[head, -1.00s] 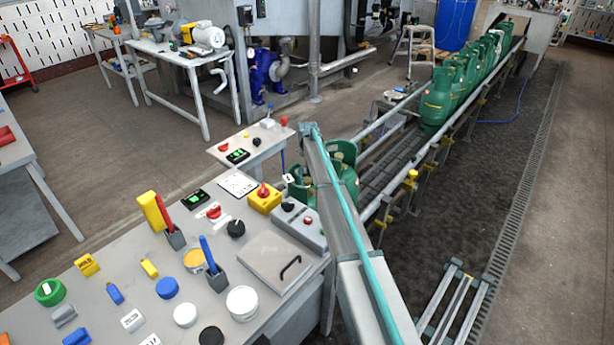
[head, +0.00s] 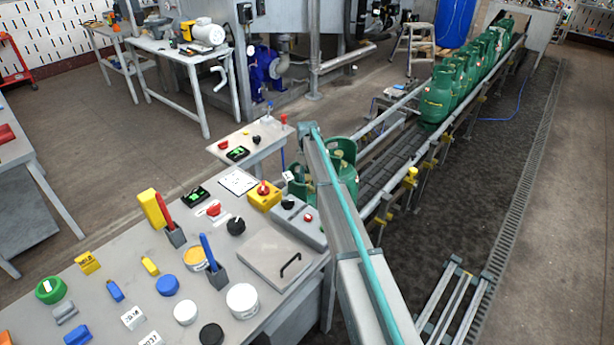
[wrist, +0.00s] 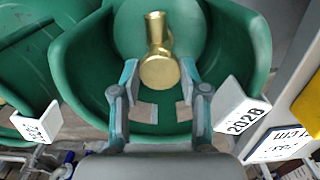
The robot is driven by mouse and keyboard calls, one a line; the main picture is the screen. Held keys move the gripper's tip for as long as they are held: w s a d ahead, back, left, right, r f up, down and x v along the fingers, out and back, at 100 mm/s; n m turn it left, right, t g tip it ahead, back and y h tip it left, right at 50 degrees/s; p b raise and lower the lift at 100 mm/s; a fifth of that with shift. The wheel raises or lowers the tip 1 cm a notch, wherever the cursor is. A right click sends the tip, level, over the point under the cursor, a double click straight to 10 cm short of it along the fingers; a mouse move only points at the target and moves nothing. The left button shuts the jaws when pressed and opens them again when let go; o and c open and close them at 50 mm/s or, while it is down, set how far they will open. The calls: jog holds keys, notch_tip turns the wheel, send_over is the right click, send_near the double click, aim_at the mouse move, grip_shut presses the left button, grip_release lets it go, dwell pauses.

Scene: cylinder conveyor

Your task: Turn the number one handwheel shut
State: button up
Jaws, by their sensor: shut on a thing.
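A green gas cylinder with a raised collar (wrist: 75,60) fills the wrist view, and a brass valve (wrist: 156,28) rises inside it. A round brass knob (wrist: 160,72) sits at the valve's near end. My gripper (wrist: 160,82) has one finger on each side of this knob and is shut on it. No number marks the knob itself. In the head view my arm hides much of the near green cylinders (head: 346,170), and my gripper is not clearly seen there.
White tags, one reading 2028 (wrist: 242,118), flank the collar. Another green cylinder (wrist: 25,45) stands close on the left. More cylinders (head: 440,98) line the conveyor (head: 385,165) farther back. A control bench (head: 130,255) crowded with small items stands at left.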

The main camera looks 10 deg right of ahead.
jog(key=shift+m, duration=0.3)
jog(key=m+b, duration=0.3)
jog(key=shift+f+m, duration=0.1)
jog(key=shift+m, duration=0.3)
jog(key=m+b, duration=0.2)
jog(key=m, duration=0.3)
jog(key=m+b, duration=0.1)
jog(key=m, duration=0.5)
jog(key=shift+b, duration=0.4)
jog(key=m+b, duration=0.1)
jog(key=m, duration=0.3)
jog(key=shift+m, duration=0.3)
jog(key=o, duration=1.1)
jog(key=shift+o, duration=0.2)
